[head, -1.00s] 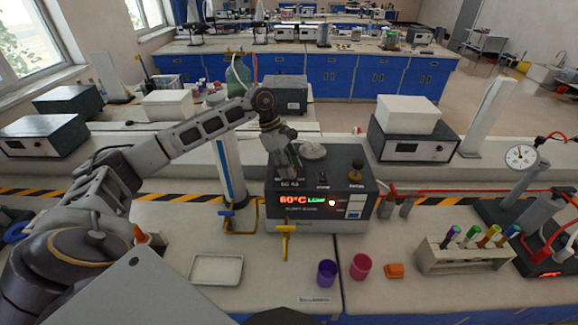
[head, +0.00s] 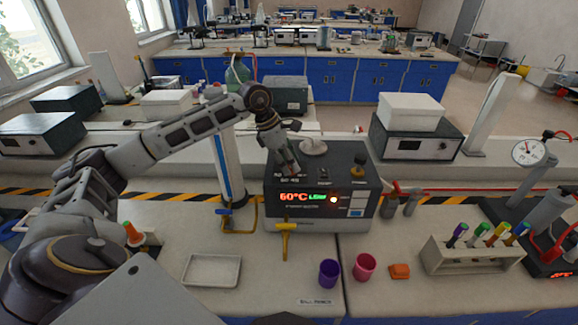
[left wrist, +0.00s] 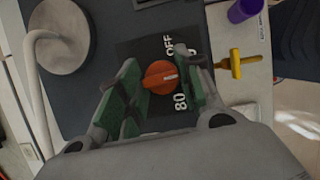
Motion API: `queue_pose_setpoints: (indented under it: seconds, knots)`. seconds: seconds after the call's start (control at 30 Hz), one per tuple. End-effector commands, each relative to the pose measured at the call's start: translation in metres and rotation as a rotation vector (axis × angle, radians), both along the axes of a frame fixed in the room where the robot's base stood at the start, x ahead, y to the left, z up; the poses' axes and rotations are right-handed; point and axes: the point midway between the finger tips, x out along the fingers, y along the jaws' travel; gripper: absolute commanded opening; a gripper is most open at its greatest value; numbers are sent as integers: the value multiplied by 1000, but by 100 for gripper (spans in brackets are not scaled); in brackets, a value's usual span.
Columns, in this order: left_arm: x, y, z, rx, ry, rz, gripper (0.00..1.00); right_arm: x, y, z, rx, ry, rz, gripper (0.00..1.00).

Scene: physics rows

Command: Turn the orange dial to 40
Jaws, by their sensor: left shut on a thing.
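The orange dial (left wrist: 159,77) shows in the left wrist view on a dark panel. Its white mark points to the right in that view, between the printed "OFF" above and "80" below. My left gripper (left wrist: 157,72) has its green-padded fingers on both sides of the dial and is shut on it. In the head view my left gripper (head: 291,168) reaches down onto the top left of the dark instrument box (head: 345,160) and hides the dial. The red display (head: 293,197) on the box front reads 60°C. My right gripper is not in view.
A white tray (head: 212,270), a purple cup (head: 329,272), a pink cup (head: 364,267) and a tube rack (head: 470,257) stand on the bench. A pale round disc (left wrist: 60,36) lies beside the dial.

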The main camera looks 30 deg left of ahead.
Motion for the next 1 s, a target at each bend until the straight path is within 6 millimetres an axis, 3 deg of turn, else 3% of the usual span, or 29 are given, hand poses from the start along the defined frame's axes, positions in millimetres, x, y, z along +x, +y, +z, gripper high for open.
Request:
queue_pose_setpoints:
  seconds: [0.4,1.0]
  knots:
    - [0,0,-1,0,-3,241,12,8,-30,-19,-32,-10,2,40]
    - [-1,0,1,0,0,336,12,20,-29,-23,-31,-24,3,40]
